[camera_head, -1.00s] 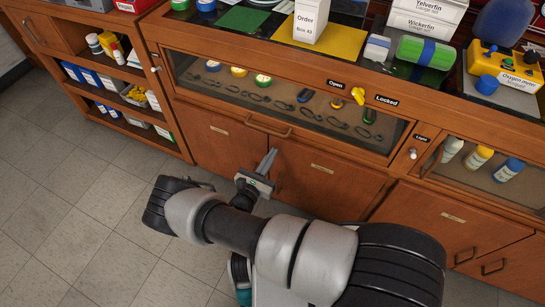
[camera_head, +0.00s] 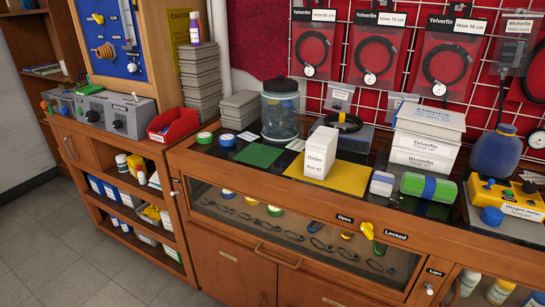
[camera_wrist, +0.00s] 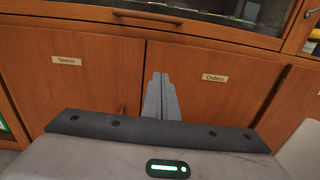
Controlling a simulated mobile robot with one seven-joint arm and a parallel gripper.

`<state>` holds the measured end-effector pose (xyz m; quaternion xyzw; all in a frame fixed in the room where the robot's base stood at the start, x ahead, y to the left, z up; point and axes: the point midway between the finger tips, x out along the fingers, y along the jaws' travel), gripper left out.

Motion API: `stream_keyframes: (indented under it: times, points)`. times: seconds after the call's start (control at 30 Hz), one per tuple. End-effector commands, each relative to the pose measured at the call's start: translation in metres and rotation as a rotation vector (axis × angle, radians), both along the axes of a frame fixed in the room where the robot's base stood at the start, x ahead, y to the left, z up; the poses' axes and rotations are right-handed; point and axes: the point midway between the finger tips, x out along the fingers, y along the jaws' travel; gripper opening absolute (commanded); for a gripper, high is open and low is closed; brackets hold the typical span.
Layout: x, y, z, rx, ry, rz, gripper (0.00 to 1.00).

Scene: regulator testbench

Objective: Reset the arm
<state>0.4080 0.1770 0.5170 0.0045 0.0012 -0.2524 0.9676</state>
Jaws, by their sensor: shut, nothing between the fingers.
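My gripper (camera_wrist: 161,98) shows in the wrist view. Its two grey fingers are together with nothing between them. They point at the wooden cabinet front, near the seam between a door labelled "Spares" (camera_wrist: 75,85) and a door labelled "Orders" (camera_wrist: 210,95). The gap between fingertips and doors is hard to judge. My arm and gripper are not in the head view now.
The wooden bench (camera_head: 285,228) has a glass-fronted drawer with a yellow knob between "Open" and "Locked". Grey floor (camera_head: 50,250) is clear at the left.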

Motion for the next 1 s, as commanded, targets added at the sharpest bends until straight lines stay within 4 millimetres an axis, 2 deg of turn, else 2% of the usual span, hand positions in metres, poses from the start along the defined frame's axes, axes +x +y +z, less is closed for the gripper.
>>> stream_keyframes:
  times: [0.17,0.33,0.53,0.77,1.0]
  points:
    - [0.014,-0.005,0.045,0.130,-0.010,-0.181,0.00]
    - [0.026,-0.027,0.115,0.351,-0.025,-0.479,0.00]
    - [0.025,-0.062,0.196,0.636,-0.053,-0.804,0.00]
    - [0.007,-0.103,0.282,0.991,-0.107,-1.119,0.00]
    - [-0.029,-0.140,0.362,1.391,-0.203,-1.362,0.00]
